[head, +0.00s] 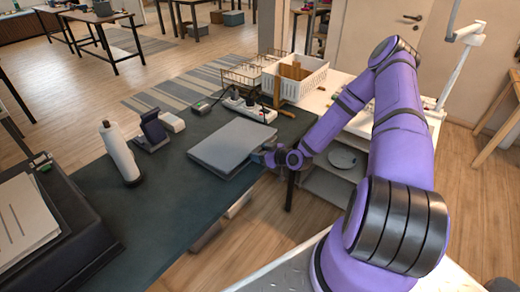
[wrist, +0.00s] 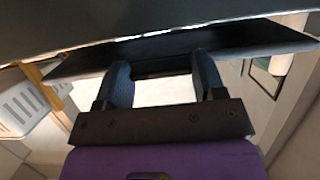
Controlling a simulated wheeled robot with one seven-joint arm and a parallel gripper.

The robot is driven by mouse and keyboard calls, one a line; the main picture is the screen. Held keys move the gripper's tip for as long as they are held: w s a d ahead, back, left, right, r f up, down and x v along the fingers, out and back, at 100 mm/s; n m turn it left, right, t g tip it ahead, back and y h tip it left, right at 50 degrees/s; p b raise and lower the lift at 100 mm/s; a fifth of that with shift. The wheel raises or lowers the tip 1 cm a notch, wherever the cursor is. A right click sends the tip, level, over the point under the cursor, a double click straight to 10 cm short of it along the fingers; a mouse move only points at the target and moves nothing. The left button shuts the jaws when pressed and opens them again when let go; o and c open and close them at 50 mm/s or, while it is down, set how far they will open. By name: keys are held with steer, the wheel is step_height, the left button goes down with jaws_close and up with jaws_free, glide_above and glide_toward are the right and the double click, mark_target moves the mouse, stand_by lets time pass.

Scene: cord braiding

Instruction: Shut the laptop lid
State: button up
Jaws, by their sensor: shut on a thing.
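The laptop (head: 231,146) is a flat grey slab on the dark table. Its lid lies low over its base, and I cannot tell whether a small gap is left between them. My gripper (head: 263,157) is at the laptop's right edge, by the table's edge. In the wrist view the two blue fingers of my gripper (wrist: 163,76) stand apart and reach the dark edge of the laptop (wrist: 255,37). The fingertips are partly hidden against it, and the jaws are closed on it.
The dark table (head: 165,222) also holds a paper towel roll (head: 120,153), a dark blue device (head: 153,131) and a power strip (head: 248,109). A white basket (head: 305,82) stands behind on a light counter. A black printer-like box (head: 70,245) is at the left.

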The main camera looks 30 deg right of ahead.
steer(key=shift+f, duration=0.1)
steer(key=o, duration=1.3)
steer(key=v, duration=1)
steer(key=shift+s+d, duration=0.1)
steer(key=shift+s, duration=0.25)
steer(key=shift+c, duration=0.3)
